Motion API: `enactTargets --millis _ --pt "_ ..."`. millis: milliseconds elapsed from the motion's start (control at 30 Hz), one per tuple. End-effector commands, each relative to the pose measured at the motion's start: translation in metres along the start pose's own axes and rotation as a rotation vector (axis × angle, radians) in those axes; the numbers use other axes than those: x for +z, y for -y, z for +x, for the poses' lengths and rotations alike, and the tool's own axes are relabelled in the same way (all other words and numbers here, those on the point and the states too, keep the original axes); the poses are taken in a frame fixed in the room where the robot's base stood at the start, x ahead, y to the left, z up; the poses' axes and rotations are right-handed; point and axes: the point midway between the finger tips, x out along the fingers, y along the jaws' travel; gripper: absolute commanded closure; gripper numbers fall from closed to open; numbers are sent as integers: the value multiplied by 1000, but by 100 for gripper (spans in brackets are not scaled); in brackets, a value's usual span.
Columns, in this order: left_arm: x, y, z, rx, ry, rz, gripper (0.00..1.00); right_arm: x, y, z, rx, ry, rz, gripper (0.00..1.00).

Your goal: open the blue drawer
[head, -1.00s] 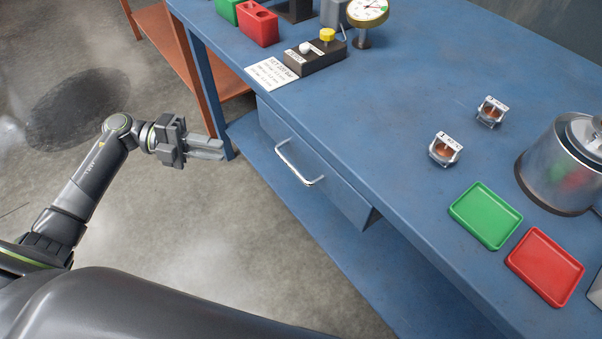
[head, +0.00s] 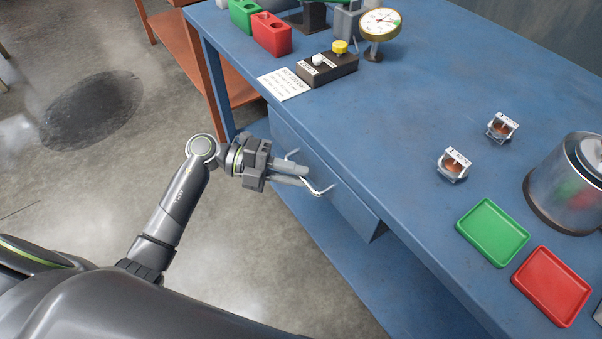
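The blue drawer (head: 347,204) sits under the front edge of the blue workbench and looks closed. Its silver bar handle (head: 320,190) is partly hidden behind my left gripper's fingers. My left gripper (head: 291,174) reaches in from the left at the handle, its two fingers pointing at the drawer front. The fingers look a little apart and overlap the middle of the handle in the picture. I cannot tell whether they touch it. My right gripper is out of view.
On the workbench (head: 400,130) are a green tray (head: 493,232), a red tray (head: 551,286), two small labelled parts, a metal pot (head: 566,190), a gauge (head: 380,22) and a dark box with knobs (head: 328,68). A lower shelf lies below the drawer. Open floor is at left.

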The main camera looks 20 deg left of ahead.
Motion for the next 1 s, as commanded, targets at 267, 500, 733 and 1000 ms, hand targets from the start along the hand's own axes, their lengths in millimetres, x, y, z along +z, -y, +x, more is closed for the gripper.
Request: enactTargets --millis 267,500,733,1000 --pt "0 1 17 -1 0 1 81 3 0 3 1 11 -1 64" --pt "0 0 17 0 0 1 81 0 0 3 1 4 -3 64" --pt "0 0 17 0 0 1 100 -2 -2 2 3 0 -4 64" --pt "0 0 16 0 0 0 100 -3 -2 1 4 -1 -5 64"
